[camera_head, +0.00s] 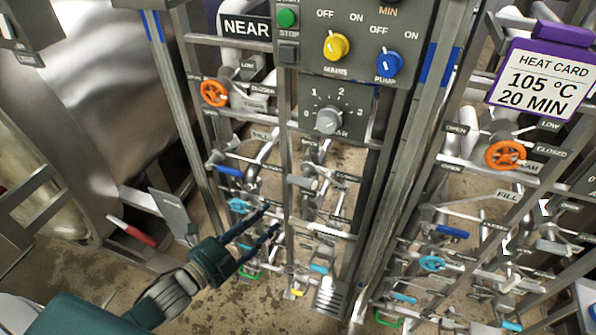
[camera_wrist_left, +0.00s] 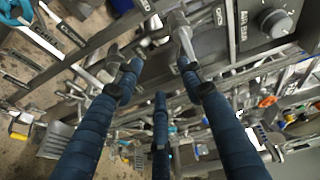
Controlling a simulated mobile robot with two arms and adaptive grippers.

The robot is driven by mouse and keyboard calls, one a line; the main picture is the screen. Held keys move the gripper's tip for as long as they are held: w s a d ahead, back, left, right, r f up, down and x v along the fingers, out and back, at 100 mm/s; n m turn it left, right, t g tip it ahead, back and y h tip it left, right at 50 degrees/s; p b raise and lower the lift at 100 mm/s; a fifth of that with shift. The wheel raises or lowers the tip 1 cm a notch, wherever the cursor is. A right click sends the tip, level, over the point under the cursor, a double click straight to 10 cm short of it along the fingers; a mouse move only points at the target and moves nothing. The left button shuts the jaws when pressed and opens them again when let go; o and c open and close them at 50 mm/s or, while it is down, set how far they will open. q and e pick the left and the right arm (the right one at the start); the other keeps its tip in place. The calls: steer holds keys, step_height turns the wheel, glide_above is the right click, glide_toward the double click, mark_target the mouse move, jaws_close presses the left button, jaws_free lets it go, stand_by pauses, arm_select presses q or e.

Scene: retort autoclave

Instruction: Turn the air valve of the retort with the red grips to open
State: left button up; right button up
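A red grip (camera_head: 132,230) shows at the left, on the metalwork beside a large steel vessel (camera_head: 100,85). My left gripper (camera_head: 268,226) is open and empty in front of the left valve panel, low and left of a grey lever (camera_head: 303,182). In the left wrist view its blue fingers (camera_wrist_left: 160,66) are spread, and a grey metal handle (camera_wrist_left: 180,28) lies beyond the tips, with no clear contact. The small valve labels near the fingers are too blurred to read, so I cannot tell which valve is the air valve. My right gripper is not in view.
Orange handwheels stand on the left (camera_head: 214,93) and right (camera_head: 505,155) panels. A control box (camera_head: 355,35) with yellow and blue knobs is above, with a grey dial (camera_head: 328,120) below it. Posts, pipes and levers crowd the space. A heat card (camera_head: 541,80) hangs at right.

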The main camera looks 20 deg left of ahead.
mark_target(299, 185)
arm_select(q)
steer(key=shift+m+h, duration=0.6)
steer(key=shift+m, duration=0.2)
steer(key=w+d+r, duration=0.1)
steer(key=w+d+r+p, duration=0.1)
steer(key=w+r, duration=0.1)
steer(key=w+d+r, duration=0.1)
steer(key=w+d, duration=0.1)
steer(key=shift+w+r, duration=0.15)
steer(key=shift+w, duration=0.05)
steer(key=x, duration=0.2)
steer(key=p+x, duration=0.1)
steer(key=x, duration=0.2)
steer(key=shift+a+f, duration=0.1)
steer(key=shift+f, duration=0.15)
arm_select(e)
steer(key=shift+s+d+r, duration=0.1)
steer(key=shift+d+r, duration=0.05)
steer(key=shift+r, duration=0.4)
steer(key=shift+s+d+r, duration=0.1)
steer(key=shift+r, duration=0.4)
arm_select(q)
jaws_close()
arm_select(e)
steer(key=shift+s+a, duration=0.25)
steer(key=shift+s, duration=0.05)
